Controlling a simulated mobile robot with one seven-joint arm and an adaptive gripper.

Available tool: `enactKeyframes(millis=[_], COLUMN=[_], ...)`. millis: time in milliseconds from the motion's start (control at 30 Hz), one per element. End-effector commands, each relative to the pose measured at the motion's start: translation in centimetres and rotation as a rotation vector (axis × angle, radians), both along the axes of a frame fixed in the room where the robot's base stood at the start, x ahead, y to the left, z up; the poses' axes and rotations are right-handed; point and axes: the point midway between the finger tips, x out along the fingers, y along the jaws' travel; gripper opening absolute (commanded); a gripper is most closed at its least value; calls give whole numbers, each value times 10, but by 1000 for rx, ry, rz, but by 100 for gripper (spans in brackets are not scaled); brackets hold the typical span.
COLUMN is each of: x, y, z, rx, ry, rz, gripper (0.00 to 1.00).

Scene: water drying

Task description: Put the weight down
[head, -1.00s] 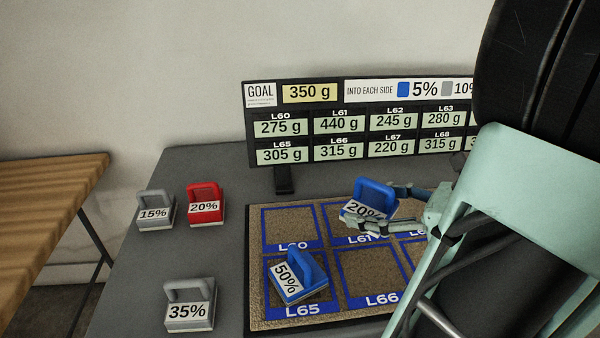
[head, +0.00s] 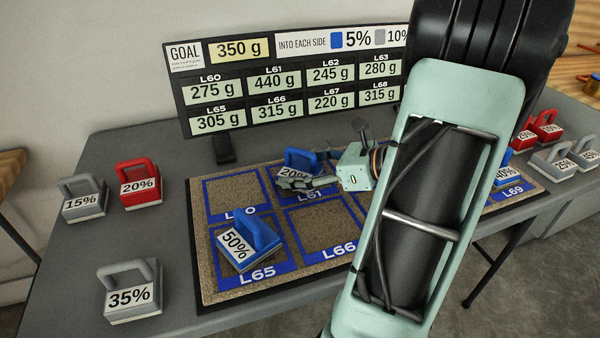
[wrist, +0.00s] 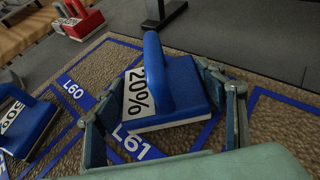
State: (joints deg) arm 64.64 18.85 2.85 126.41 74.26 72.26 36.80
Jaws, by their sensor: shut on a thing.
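A blue weight labelled 20% (head: 303,159) is at square L61 of the brown mat (head: 238,190), behind its label. In the wrist view the blue 20% weight (wrist: 178,84) stands nearly upright over the L61 square, its handle up. I cannot tell whether its base touches the mat. My gripper (head: 300,182) is shut on it, with one finger on each side of its base in the wrist view (wrist: 165,110). My arm hides the mat's middle right.
A blue 50% weight (head: 250,240) sits tilted on L65. Grey 15% (head: 84,199), red 20% (head: 140,184) and grey 35% (head: 130,291) weights stand left of the mat. A display board (head: 220,100) stands behind it. More red and grey weights (head: 540,130) are at the right.

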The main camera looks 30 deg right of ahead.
Motion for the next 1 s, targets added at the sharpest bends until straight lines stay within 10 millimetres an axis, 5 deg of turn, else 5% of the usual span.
enactKeyframes(millis=[333, 367, 500, 867, 1000], x=[0, 0, 0, 0, -16], y=[0, 0, 0, 0, -10], z=[-3, -3, -3, 3, 11], rx=[1, 0, 0, -2, -1], ry=[-1, 0, 0, -1, -1], rz=[0, 0, 0, 0, -4], gripper=[33, 67, 82, 82, 82])
